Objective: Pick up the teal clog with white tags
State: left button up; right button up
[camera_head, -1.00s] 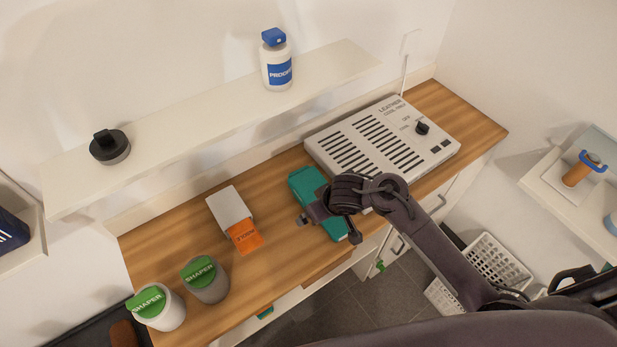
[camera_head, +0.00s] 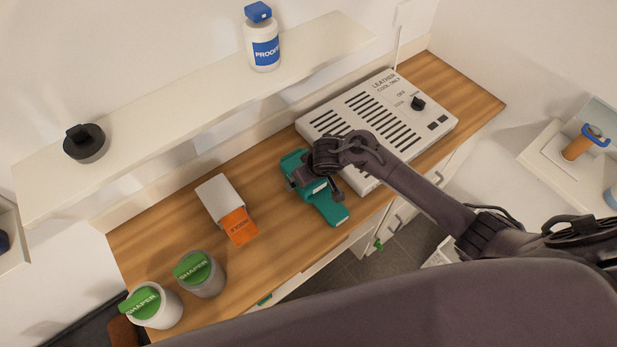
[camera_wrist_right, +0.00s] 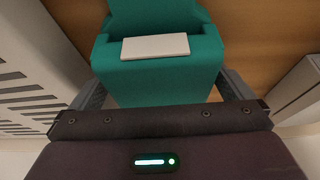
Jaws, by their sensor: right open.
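The teal clog (camera_head: 327,208) lies on the wooden counter, in front of the grey leather machine. My right gripper (camera_head: 306,178) is over the clog's far end, with its arm coming in from the right. In the right wrist view the clog (camera_wrist_right: 162,78) fills the space between the two fingers, and a white tag (camera_wrist_right: 155,46) lies across its top. The right gripper (camera_wrist_right: 160,95) is open, one finger on each side of the clog. I cannot tell whether the fingers touch it. My left gripper is not in view.
The leather machine (camera_head: 375,125) stands close behind and to the right of the clog. A white box with an orange flap (camera_head: 238,225) is to its left. Two green-lidded shaper jars (camera_head: 198,272) stand at the front left. A shelf (camera_head: 190,105) runs above the counter.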

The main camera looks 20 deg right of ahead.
jog(key=shift+s, duration=0.1)
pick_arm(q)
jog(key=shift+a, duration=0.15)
pick_arm(e)
jog(key=shift+r, duration=0.1)
jog(key=c, duration=1)
jog(key=shift+o, duration=0.2)
